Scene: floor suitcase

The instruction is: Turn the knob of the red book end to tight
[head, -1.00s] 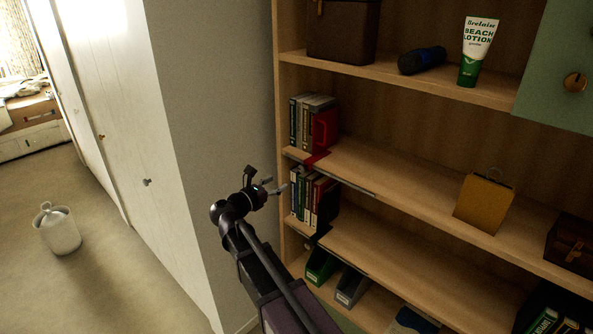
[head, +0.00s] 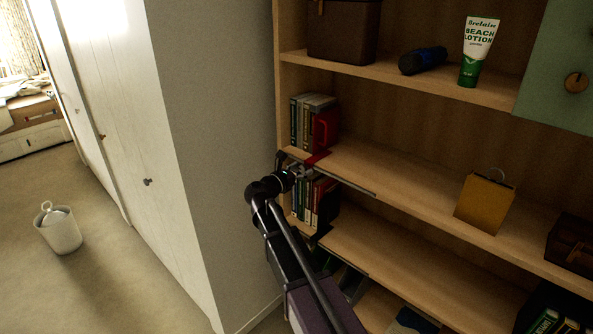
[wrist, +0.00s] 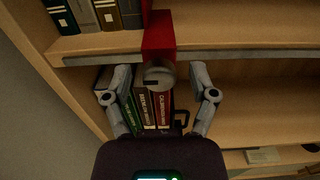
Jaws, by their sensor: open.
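The red book end (head: 325,130) stands upright against the right side of a row of books on the middle shelf, and its red clamp (wrist: 159,32) comes down over the shelf's front edge in the wrist view. Its round grey knob (wrist: 159,74) faces the camera below the clamp, with a dark mark toward its left side. My gripper (wrist: 162,84) is open, one finger on each side of the knob, with a gap on both sides. In the head view my gripper (head: 302,172) is at the shelf edge just below the red clamp, and hides the knob.
Books (wrist: 150,108) stand on the shelf below, behind my fingers. A metal rail (head: 350,184) runs along the shelf edge. A grey wall (head: 210,130) is close on the left. A yellow bag (head: 484,204) stands farther right on the middle shelf.

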